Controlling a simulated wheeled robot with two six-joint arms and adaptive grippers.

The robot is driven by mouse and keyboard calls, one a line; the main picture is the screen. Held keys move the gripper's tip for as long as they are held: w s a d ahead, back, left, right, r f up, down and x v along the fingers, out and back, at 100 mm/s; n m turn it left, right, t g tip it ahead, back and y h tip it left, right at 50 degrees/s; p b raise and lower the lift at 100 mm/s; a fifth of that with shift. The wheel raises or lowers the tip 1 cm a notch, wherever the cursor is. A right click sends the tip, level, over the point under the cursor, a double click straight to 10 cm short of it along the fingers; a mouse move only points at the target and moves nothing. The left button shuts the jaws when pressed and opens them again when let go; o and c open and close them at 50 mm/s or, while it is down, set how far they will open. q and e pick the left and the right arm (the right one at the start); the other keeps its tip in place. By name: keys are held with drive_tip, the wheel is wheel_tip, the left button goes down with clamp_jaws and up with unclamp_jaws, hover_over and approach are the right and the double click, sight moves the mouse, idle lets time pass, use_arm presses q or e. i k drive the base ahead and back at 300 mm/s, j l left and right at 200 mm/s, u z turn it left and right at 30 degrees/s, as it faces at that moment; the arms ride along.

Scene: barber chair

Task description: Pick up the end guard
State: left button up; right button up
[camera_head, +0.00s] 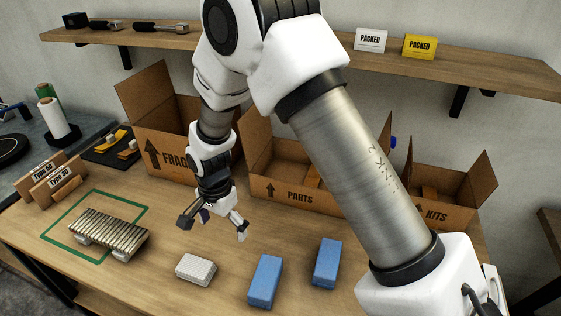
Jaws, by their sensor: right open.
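I cannot tell for sure which object is the end guard. A white ribbed block (195,269) lies on the wooden table at the front. Two blue blocks, a nearer one (265,281) and a farther one (327,263), lie to its right. A small dark purple piece (203,215) shows between the fingers of my right gripper (215,228); I cannot tell whether it is a separate thing. That gripper points down, open, above the table behind the white block. My left gripper is not in view.
A slatted metal piece (108,233) lies across a green outline (52,234) at left. Open boxes marked FRAGILE (178,160), PARTS (290,193) and KITS (440,214) stand behind. A wall shelf (300,34) runs above. My right arm hides part of the boxes.

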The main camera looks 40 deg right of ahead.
sight(262, 289)
drive_tip(key=z, duration=1.15)
